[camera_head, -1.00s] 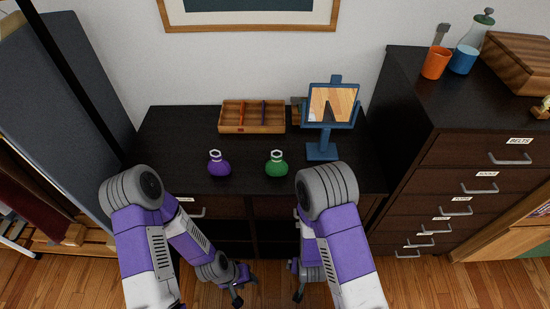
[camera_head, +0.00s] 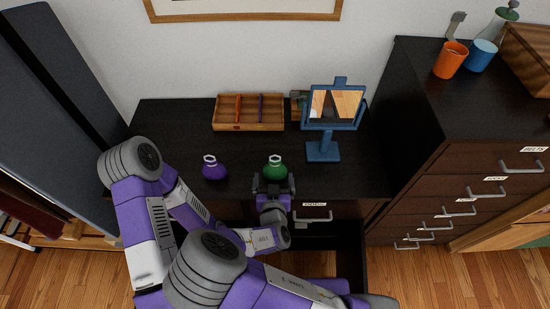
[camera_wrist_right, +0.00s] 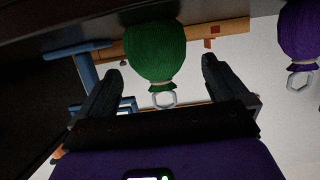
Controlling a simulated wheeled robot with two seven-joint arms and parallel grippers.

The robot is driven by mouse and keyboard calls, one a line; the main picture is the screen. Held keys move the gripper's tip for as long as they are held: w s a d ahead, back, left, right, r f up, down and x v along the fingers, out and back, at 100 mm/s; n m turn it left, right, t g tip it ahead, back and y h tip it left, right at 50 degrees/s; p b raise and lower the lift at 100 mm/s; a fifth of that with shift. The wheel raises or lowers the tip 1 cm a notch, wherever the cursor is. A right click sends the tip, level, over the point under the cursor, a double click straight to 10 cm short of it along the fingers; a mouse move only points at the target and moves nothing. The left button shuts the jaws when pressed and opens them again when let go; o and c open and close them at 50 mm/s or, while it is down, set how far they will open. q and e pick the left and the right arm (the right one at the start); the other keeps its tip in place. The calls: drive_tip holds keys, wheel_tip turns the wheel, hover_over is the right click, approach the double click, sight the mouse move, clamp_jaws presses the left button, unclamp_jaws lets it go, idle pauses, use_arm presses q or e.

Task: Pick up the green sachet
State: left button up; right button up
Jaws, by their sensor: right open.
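The green sachet (camera_head: 275,168), a round pouch with a pale ring at its neck, stands on the dark desk (camera_head: 180,130) near its front edge. My right gripper (camera_head: 274,182) is open at the sachet's near side, level with the desk front. In the right wrist view, which appears upside down, the green sachet (camera_wrist_right: 154,52) sits between and just beyond the two dark fingers (camera_wrist_right: 160,85), with a gap on each side. Nothing is held.
A purple sachet (camera_head: 214,169) stands to the left on the desk. Behind are a wooden tray (camera_head: 248,126) with sticks and a blue-framed mirror (camera_head: 323,150) on a stand at right. A tall dark dresser (camera_head: 440,130) with cups borders the right.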

sight(275, 164)
drive_tip(key=shift+d+r+b+x, duration=0.15)
drive_tip(key=shift+b+x, duration=0.1)
drive_tip(key=shift+x, duration=1.55)
drive_tip(key=shift+d+r+b+x, duration=0.1)
drive_tip(key=shift+r+b+x, duration=0.1)
drive_tip(key=shift+x, duration=1.6)
drive_tip(key=shift+w, duration=0.1)
drive_tip(key=c, duration=0.9)
